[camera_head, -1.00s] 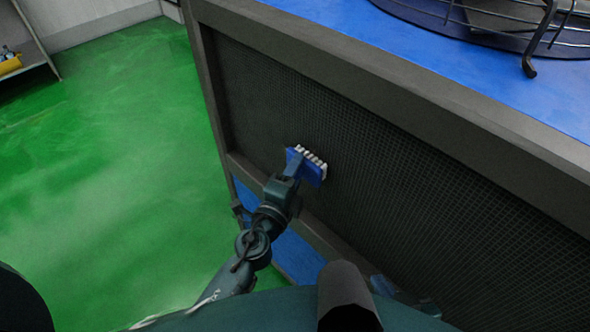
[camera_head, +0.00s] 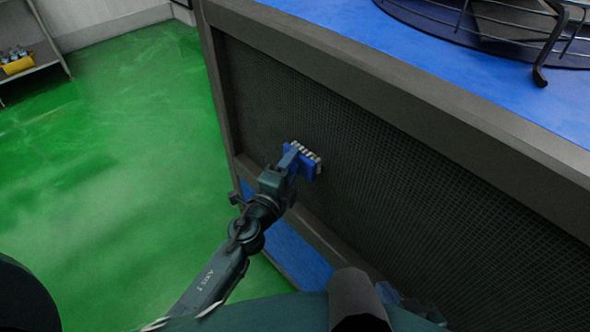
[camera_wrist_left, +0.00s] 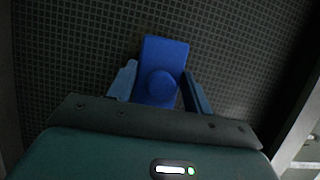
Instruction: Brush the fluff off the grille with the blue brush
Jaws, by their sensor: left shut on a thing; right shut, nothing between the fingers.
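The blue brush (camera_head: 303,159) has a row of white bristles that face the dark mesh grille (camera_head: 400,190) on the side of the machine. The bristles are at the grille's surface, toward its left end; I cannot tell if they touch. My left gripper (camera_head: 289,165) is shut on the brush. In the left wrist view, the blue brush (camera_wrist_left: 162,75) sits between the fingers of the left gripper (camera_wrist_left: 160,90), with the grille (camera_wrist_left: 225,40) behind it. No fluff can be made out on the visible mesh.
The machine's blue top (camera_head: 400,50) carries a round wire guard (camera_head: 480,25) at the upper right. A dark frame borders the grille. Green floor (camera_head: 120,180) lies open to the left. A shelf with a yellow box (camera_head: 18,65) stands far left.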

